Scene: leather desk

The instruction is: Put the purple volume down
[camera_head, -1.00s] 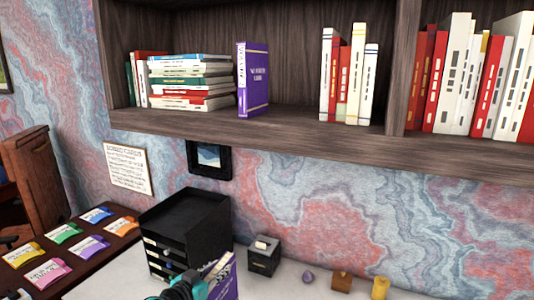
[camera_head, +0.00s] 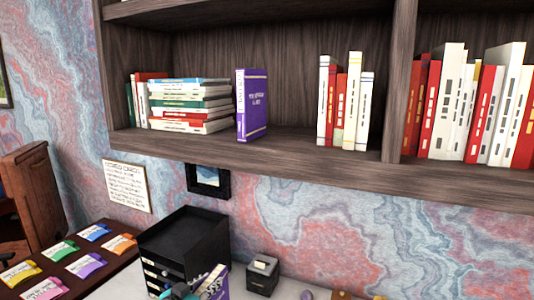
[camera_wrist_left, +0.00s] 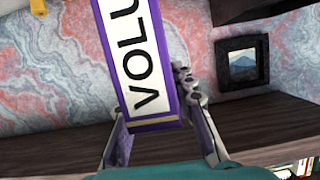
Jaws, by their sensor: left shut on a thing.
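A purple volume with a white label reading "VOLU" (camera_wrist_left: 145,75) is held between the fingers of my left gripper (camera_wrist_left: 158,125) in the left wrist view. In the head view, its top (camera_head: 214,284) shows at the bottom edge, beside the teal and dark part of my left gripper (camera_head: 180,291). The rest of the volume is cut off by the frame. It is below the wooden shelf (camera_head: 300,152). Another purple book (camera_head: 253,104) stands upright on that shelf. My right gripper is not in view.
A stack of flat books (camera_head: 190,106) lies left of the standing purple book. Upright red and white books (camera_head: 345,102) stand to its right, with bare shelf between. Below are a black drawer unit (camera_head: 185,238), a small black box (camera_head: 262,274) and a picture frame (camera_head: 208,180).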

